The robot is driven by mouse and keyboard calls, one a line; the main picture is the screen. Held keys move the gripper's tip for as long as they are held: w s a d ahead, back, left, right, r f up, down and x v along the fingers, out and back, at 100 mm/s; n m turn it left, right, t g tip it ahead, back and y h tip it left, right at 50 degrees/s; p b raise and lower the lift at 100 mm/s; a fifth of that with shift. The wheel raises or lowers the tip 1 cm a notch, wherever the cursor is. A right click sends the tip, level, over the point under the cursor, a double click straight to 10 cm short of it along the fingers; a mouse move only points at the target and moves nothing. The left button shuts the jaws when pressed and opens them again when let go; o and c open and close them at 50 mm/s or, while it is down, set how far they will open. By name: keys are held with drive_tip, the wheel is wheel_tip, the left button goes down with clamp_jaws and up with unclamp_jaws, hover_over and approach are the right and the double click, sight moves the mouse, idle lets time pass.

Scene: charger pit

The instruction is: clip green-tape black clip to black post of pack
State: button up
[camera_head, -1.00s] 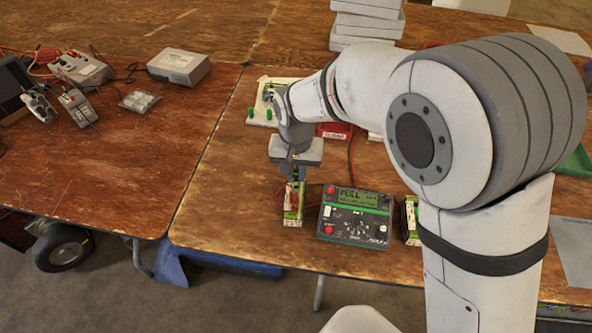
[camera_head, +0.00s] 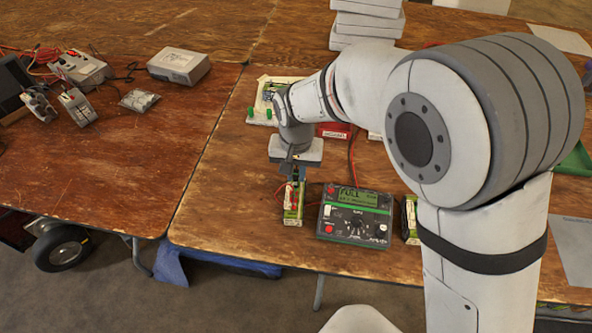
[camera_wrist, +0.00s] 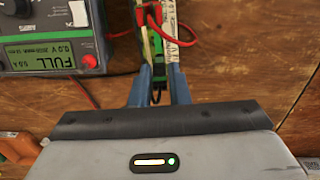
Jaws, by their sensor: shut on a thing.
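My gripper (camera_head: 292,172) is low over the near end of the left desk area, just above the upright-looking pack (camera_head: 292,208), which has a green and pale wrapper. In the wrist view my gripper (camera_wrist: 160,78) has its two blue-grey fingers close together around a small black clip (camera_wrist: 157,88), with a bit of green beside it. The pack (camera_wrist: 169,45) lies just beyond the fingertips. A red clip (camera_wrist: 152,16) and red lead are at the pack's far part. The black post cannot be made out, and I cannot tell whether the black clip touches it.
The charger (camera_head: 355,215) stands right of the pack, its display reading FULL. Another pack (camera_head: 409,219) is beside it, partly behind my arm. A board with green knobs (camera_head: 259,115) and a red box (camera_head: 334,131) lie behind. Bare wood is left of the pack.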

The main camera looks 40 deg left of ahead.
sight(297, 170)
drive_tip(key=o, duration=0.8)
drive_tip(key=shift+o, duration=0.2)
drive_tip(key=shift+o, duration=1)
drive_tip(key=shift+r+p, duration=2.5)
drive_tip(key=shift+r, duration=1.25)
